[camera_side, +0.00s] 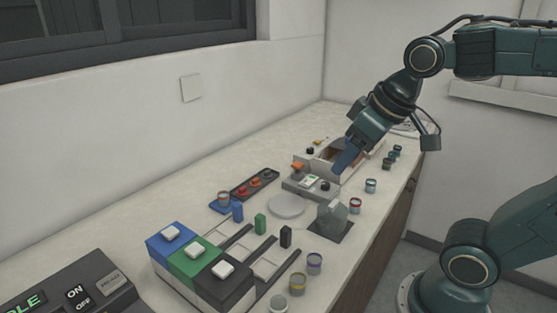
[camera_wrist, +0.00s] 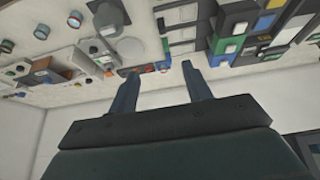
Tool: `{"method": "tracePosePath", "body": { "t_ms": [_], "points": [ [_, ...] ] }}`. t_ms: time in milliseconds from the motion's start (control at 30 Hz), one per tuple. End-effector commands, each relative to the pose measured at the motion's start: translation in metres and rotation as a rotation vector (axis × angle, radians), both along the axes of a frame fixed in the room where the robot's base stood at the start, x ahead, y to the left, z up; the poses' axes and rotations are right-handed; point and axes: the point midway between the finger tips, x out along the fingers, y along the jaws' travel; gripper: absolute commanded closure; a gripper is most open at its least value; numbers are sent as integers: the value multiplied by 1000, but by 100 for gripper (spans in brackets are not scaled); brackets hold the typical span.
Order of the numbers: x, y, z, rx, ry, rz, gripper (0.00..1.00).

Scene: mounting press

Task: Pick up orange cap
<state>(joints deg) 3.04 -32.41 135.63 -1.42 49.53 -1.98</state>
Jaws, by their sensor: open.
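A dark tray (camera_side: 235,193) on the counter holds several small caps in a row, and an orange cap (camera_side: 255,182) sits among them. Which of the reddish-orange caps is the orange one is hard to tell at this size. My gripper (camera_side: 346,158) is open and empty, above the counter to the right of the tray, over the beige press box. In the wrist view the two fingers of my gripper (camera_wrist: 160,69) are apart, with the tray far beyond them and its caps too small to tell.
A beige press box (camera_side: 330,160) stands below my gripper. A round grey disc (camera_side: 286,206) and a grey lump (camera_side: 332,216) lie in front. Blue, green and black button blocks (camera_side: 195,262) stand at the near left. Several small jars line the counter's right edge (camera_side: 385,235).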

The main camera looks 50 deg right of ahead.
Motion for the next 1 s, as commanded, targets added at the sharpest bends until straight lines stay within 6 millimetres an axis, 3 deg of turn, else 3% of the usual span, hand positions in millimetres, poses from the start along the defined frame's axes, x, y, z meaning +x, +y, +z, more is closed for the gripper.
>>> {"method": "tracePosePath", "body": {
  "t_ms": [233, 533, 767, 1000],
  "points": [
    [59, -15, 8, -6, 21, -1, 51],
    [130, -40, 2, -10, 39, 0, 51],
    [184, -66, -15, -9, 52, 0, 51],
    [235, -97, -45, -5, 64, 0, 51]
  ]
}}
